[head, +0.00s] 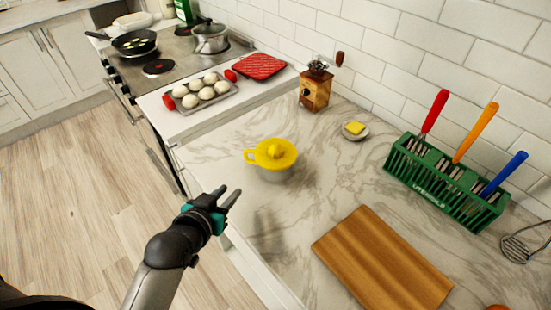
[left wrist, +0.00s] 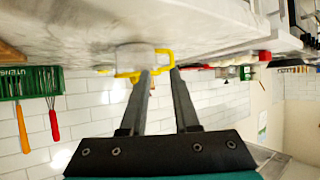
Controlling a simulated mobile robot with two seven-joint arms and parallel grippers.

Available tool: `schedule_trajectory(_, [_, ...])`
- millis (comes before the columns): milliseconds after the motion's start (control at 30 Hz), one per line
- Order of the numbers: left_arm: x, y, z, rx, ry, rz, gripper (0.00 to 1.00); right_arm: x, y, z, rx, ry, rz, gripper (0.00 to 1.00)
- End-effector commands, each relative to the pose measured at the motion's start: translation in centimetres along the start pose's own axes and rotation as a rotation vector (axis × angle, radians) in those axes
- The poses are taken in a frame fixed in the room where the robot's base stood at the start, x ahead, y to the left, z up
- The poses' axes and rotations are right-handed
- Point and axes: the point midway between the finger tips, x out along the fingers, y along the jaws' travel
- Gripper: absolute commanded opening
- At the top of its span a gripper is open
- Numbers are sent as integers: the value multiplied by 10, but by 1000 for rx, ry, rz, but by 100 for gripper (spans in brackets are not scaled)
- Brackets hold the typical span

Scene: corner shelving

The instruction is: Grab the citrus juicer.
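The citrus juicer (head: 273,158) stands upright on the marble counter, with a yellow top and handle over a pale, see-through cup. Its handle points left in the head view. My left gripper (head: 226,193) is open and empty, off the counter's front edge, to the lower left of the juicer and apart from it. In the left wrist view, which is upside down, the juicer (left wrist: 134,58) shows beyond the two spread fingers (left wrist: 158,72), with its yellow handle in line with the gap between the tips. My right gripper is not in view.
A wooden cutting board (head: 381,262) and a green utensil rack (head: 445,185) are on the right. The counter around the juicer is clear.

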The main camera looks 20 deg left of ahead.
Motion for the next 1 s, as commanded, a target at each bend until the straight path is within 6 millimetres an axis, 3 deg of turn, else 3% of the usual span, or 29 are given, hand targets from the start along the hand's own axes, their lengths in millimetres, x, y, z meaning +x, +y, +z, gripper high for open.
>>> schedule_trajectory(133, [3,-14,-12,-19,81,-34,30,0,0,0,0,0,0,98])
schedule_trajectory(333, [12,-19,-18,-24,111,-46,30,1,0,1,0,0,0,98])
schedule_trajectory(800, [83,-22,-24,-24,108,-44,30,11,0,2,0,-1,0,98])
schedule_trajectory(1000, [101,-23,-26,-23,107,-44,30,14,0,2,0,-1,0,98])
